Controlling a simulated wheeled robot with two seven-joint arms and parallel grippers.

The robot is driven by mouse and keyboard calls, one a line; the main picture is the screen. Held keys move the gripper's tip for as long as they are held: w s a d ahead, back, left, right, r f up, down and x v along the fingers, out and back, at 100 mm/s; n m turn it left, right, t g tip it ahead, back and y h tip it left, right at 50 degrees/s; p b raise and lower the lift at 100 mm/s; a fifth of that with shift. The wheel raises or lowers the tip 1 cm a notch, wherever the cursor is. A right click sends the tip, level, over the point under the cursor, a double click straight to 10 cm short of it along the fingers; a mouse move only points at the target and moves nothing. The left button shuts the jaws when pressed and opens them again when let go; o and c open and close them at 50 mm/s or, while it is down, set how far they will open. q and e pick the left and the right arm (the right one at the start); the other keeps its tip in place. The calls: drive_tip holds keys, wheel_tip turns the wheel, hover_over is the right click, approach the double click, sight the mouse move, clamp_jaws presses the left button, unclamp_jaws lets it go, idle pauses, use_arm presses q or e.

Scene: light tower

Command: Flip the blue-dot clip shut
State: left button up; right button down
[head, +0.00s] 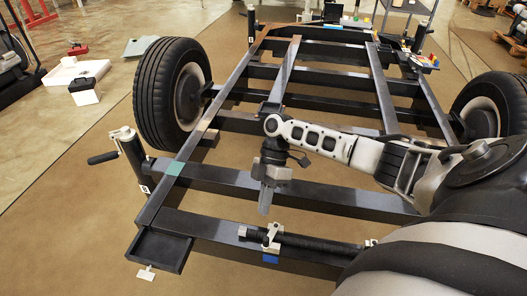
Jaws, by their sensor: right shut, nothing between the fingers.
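The blue-dot clip (272,238) is a small light-grey clip on the front beam of the black frame. A blue mark (270,259) shows on the beam face just below it. Part of the clip sticks up above the beam; I cannot tell its exact angle. A gap seems to show between fingertips and clip. My left gripper is not in view.
The black trailer frame (200,173) fills the middle, with wheels (172,92) on both sides. A jack with a crank (128,155) stands at its left. The brown floor at front left is clear.

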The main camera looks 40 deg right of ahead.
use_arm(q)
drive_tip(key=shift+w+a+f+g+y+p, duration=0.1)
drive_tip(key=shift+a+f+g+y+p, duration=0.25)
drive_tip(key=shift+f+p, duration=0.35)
use_arm(e)
drive_tip(key=v, duration=0.9)
drive_tip(key=shift+s+d+r, duration=0.2)
drive_tip(key=shift+s+r, duration=0.05)
drive_tip(key=shift+r, duration=0.1)
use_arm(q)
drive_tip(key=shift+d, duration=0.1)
